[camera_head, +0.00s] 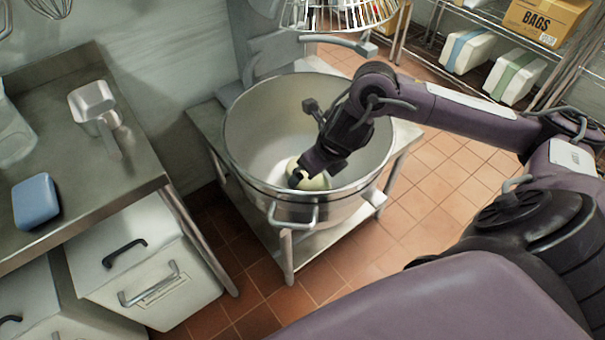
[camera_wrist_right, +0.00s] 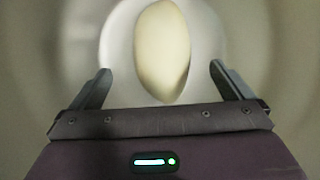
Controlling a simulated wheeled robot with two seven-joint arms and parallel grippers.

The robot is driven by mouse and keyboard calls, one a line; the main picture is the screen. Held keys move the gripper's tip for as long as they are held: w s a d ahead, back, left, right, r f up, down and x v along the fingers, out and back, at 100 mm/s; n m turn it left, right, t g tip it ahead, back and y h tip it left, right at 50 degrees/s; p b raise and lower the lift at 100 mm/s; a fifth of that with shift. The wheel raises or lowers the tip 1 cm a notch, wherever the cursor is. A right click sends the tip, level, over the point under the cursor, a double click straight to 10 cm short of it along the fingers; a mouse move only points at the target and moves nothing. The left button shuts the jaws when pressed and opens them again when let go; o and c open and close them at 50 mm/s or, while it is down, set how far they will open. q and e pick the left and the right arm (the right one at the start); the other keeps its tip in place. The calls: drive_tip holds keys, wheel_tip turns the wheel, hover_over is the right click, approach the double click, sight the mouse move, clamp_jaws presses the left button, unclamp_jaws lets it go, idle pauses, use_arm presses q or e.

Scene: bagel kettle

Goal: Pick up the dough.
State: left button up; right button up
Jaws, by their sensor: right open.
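The dough (camera_head: 313,181) is a pale, rounded lump at the bottom of the large steel mixing bowl (camera_head: 243,170). My right gripper (camera_head: 298,172) reaches down into the bowl from the right and partly covers the dough in the head view. In the right wrist view the dough (camera_wrist_right: 162,50) is a smooth cream oval, seen between and beyond the two fingers of my right gripper (camera_wrist_right: 160,80). The fingers are wide apart, with space on both sides of the dough. Whether they reach down to its level I cannot tell. My left gripper is not in view.
A wire whisk guard (camera_head: 335,14) hangs above the back rim. A steel counter (camera_head: 85,170) with a scoop (camera_head: 95,108) and blue block (camera_head: 36,200) stands left. Shelving with a cardboard box (camera_head: 545,18) is back right.

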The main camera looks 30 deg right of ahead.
drive_tip(key=shift+w+f, duration=0.1)
drive_tip(key=shift+f, duration=0.55)
drive_tip(key=x, duration=0.5)
drive_tip(key=shift+d+f+b, duration=0.1)
drive_tip(key=shift+f+b, duration=0.2)
drive_tip(key=shift+b, duration=0.05)
drive_tip(key=shift+w+f, duration=0.25)
drive_tip(key=shift+f, duration=0.15)
drive_tip(key=c, duration=1.7)
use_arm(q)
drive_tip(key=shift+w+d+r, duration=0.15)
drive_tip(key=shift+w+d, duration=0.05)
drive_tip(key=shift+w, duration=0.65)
use_arm(e)
drive_tip(key=shift+w+r, duration=0.1)
drive_tip(key=shift+r, duration=0.05)
drive_tip(key=shift+c, duration=0.2)
drive_tip(key=shift+r, duration=0.1)
